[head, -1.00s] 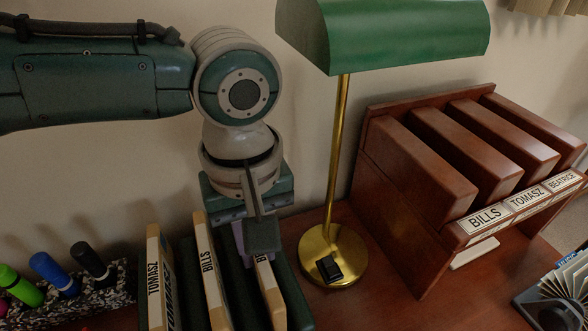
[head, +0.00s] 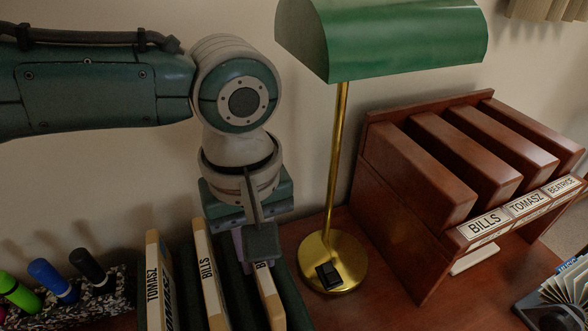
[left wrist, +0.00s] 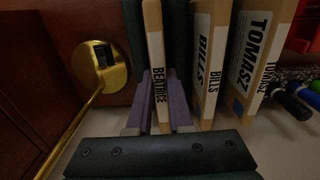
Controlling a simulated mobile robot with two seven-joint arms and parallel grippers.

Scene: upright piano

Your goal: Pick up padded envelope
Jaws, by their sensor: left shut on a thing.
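Three tan padded envelopes with white printed labels stand on edge in a dark green slotted holder (head: 294,300). They read TOMASZ (head: 154,265), BILLS (head: 206,262) and BEATRICE (head: 269,298). My left gripper (head: 252,246) points down over the holder's right slot and is shut on the BEATRICE envelope, which is still between the holder's walls. In the left wrist view, the purple fingers (left wrist: 160,104) lie on both sides of the BEATRICE envelope (left wrist: 155,50), with BILLS (left wrist: 205,60) and TOMASZ (left wrist: 250,60) beside it. The envelopes' lower parts are hidden. My right gripper is not in view.
A brass lamp (head: 338,160) with a green shade (head: 385,35) stands close right of the gripper. A wooden sorter (head: 400,235) labelled BILLS, TOMASZ, BEATRICE stands further right. A speckled marker holder (head: 103,303) is at left. A card file (head: 565,285) is at far right.

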